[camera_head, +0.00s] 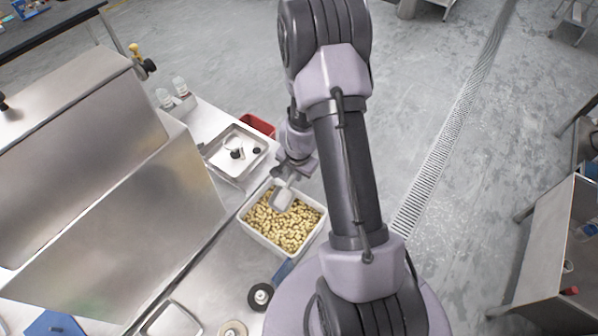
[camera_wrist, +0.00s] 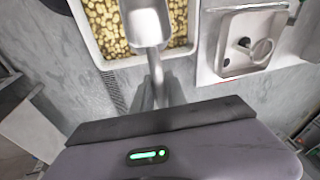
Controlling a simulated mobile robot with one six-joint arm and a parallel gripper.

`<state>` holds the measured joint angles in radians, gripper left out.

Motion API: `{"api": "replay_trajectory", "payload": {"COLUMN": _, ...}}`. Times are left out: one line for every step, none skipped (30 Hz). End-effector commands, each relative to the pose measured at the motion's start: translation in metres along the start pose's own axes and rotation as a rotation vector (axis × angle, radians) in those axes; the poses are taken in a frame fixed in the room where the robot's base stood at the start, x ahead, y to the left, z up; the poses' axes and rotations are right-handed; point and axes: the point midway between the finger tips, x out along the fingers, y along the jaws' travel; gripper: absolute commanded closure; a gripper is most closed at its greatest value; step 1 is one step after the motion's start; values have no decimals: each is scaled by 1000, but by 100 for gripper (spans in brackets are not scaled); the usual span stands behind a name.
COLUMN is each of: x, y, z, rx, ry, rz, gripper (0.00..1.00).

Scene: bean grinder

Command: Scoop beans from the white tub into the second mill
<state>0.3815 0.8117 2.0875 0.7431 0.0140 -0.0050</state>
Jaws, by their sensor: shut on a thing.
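The white tub (camera_head: 313,232) stands on the bench, filled with pale tan beans (camera_head: 286,229). My gripper (camera_head: 289,178) is over the tub's far edge and shut on a light grey scoop (camera_head: 282,199). The scoop's bowl is over the beans, at or just above their surface; I cannot tell if it touches them. In the wrist view the scoop (camera_wrist: 145,22) points away from my gripper (camera_wrist: 158,92) over the tub (camera_wrist: 90,42), and no beans show clearly in its bowl. Large steel housings (camera_head: 115,210) stand at the left; I cannot tell which part is the second mill.
A steel tray with small dark parts (camera_head: 236,150) lies beyond the tub, with a red bin (camera_head: 258,125) behind it. Bottles (camera_head: 179,86) stand farther back. Dark round pieces (camera_head: 260,296) and another tray (camera_head: 172,320) lie at the near side. Open floor is to the right.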

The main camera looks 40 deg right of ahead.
Motion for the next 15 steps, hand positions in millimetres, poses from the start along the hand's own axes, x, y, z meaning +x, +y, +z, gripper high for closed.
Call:
{"api": "replay_trajectory", "payload": {"x": 4, "y": 1, "z": 1, "rx": 0, "ry": 0, "rz": 0, "gripper": 100}}
{"api": "replay_trajectory", "payload": {"x": 6, "y": 1, "z": 1, "rx": 0, "ry": 0, "rz": 0, "gripper": 100}}
{"api": "replay_trajectory", "payload": {"x": 9, "y": 2, "z": 2, "rx": 0, "ry": 0, "rz": 0, "gripper": 100}}
{"api": "replay_trajectory", "payload": {"x": 12, "y": 2, "z": 2, "rx": 0, "ry": 0, "rz": 0, "gripper": 100}}
{"api": "replay_trajectory", "payload": {"x": 15, "y": 3, "z": 2, "rx": 1, "ry": 0, "rz": 0, "gripper": 100}}
{"api": "replay_trajectory", "payload": {"x": 20, "y": 3, "z": 3, "rx": 1, "ry": 0, "rz": 0, "gripper": 100}}
{"api": "replay_trajectory", "payload": {"x": 24, "y": 4, "z": 4, "rx": 1, "ry": 0, "rz": 0, "gripper": 100}}
{"api": "replay_trajectory", "payload": {"x": 28, "y": 5, "z": 4, "rx": 1, "ry": 0, "rz": 0, "gripper": 100}}
{"api": "replay_trajectory", "payload": {"x": 34, "y": 6, "z": 6, "rx": 2, "ry": 0, "rz": 0, "gripper": 100}}
{"api": "replay_trajectory", "payload": {"x": 38, "y": 6, "z": 6, "rx": 2, "ry": 0, "rz": 0, "gripper": 100}}
{"api": "replay_trajectory", "payload": {"x": 42, "y": 7, "z": 7, "rx": 3, "ry": 0, "rz": 0, "gripper": 100}}
{"api": "replay_trajectory", "payload": {"x": 48, "y": 8, "z": 8, "rx": 3, "ry": 0, "rz": 0, "gripper": 100}}
{"api": "replay_trajectory", "payload": {"x": 52, "y": 9, "z": 8, "rx": 3, "ry": 0, "rz": 0, "gripper": 100}}
{"api": "replay_trajectory", "payload": {"x": 56, "y": 10, "z": 9, "rx": 3, "ry": 0, "rz": 0, "gripper": 100}}
{"api": "replay_trajectory", "payload": {"x": 62, "y": 10, "z": 10, "rx": 3, "ry": 0, "rz": 0, "gripper": 100}}
